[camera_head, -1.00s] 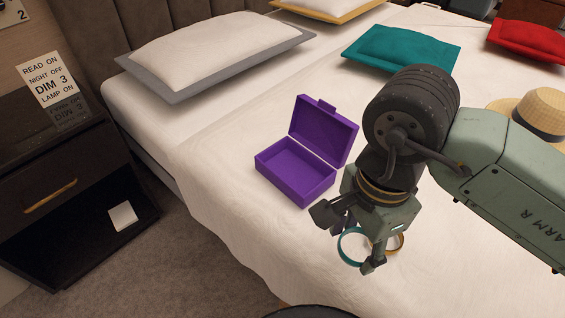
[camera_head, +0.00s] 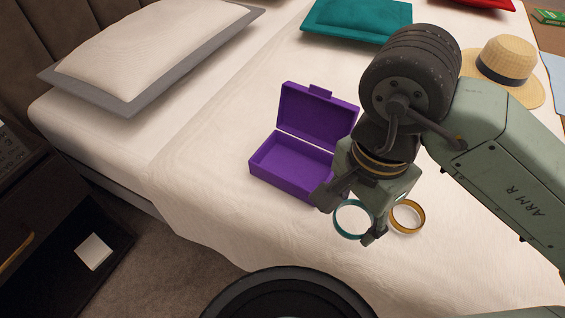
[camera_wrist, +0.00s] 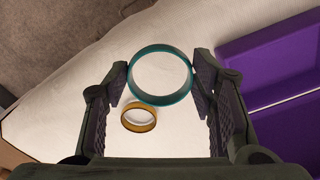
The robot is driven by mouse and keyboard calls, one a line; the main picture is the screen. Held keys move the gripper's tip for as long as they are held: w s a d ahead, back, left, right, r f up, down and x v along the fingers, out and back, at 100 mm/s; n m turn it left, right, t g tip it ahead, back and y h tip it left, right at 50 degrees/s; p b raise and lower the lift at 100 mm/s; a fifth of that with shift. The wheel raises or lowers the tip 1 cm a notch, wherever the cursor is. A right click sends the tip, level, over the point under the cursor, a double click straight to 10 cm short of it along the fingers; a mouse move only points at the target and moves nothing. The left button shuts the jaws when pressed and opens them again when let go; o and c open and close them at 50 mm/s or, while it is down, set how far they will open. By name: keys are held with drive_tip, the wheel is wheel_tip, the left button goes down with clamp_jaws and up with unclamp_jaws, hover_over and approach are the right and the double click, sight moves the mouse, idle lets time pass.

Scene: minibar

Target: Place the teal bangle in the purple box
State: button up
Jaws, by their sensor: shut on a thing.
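The teal bangle (camera_head: 352,234) is held between the fingers of my gripper (camera_head: 349,213). In the wrist view my gripper (camera_wrist: 160,82) is shut across the teal bangle (camera_wrist: 160,102), with a finger pad on each side of it. The purple box (camera_head: 262,166) lies open on the bed, its lid raised at the back. It is empty where visible, and my gripper hides its right front part. The box is left of and behind my gripper in the head view. In the wrist view part of the purple box (camera_wrist: 280,70) shows at the right edge.
A gold bangle (camera_head: 421,217) lies on the white bed (camera_head: 215,180) just right of the teal one. A straw hat (camera_head: 500,60), a teal pillow (camera_head: 350,20) and a white pillow (camera_head: 150,50) lie further back. The bed left of the box is clear.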

sight(291, 172)
drive_tip(key=shift+w+a+r+p, duration=0.1)
drive_tip(key=shift+w+a+p, duration=0.2)
drive_tip(key=shift+p, duration=0.05)
drive_tip(key=w+a+p, duration=0.1)
drive_tip(key=w+p, duration=0.1)
drive_tip(key=p, duration=0.1)
drive_tip(key=w+a+p, duration=0.2)
drive_tip(key=w+p, duration=0.1)
drive_tip(key=p, duration=0.1)
drive_tip(key=w+a+p, duration=0.2)
drive_tip(key=p, duration=0.2)
drive_tip(key=shift+w+a, duration=0.25)
drive_tip(key=shift+w, duration=0.15)
drive_tip(key=w, duration=0.1)
drive_tip(key=w+a+f, duration=0.1)
drive_tip(key=w+a+p, duration=0.1)
drive_tip(key=shift+w+a+f, duration=0.2)
drive_tip(key=shift+w+f, duration=0.05)
drive_tip(key=shift+w, duration=0.05)
drive_tip(key=shift+w+a, duration=0.35)
drive_tip(key=shift+w, duration=0.1)
wheel_tip(291, 172, down, 4)
drive_tip(key=shift+w+r+p, duration=0.1)
drive_tip(key=shift+p, duration=0.25)
drive_tip(key=shift+f+b, duration=0.2)
drive_tip(key=shift+b, duration=0.2)
drive_tip(key=o, duration=1)
drive_tip(key=shift+r, duration=0.1)
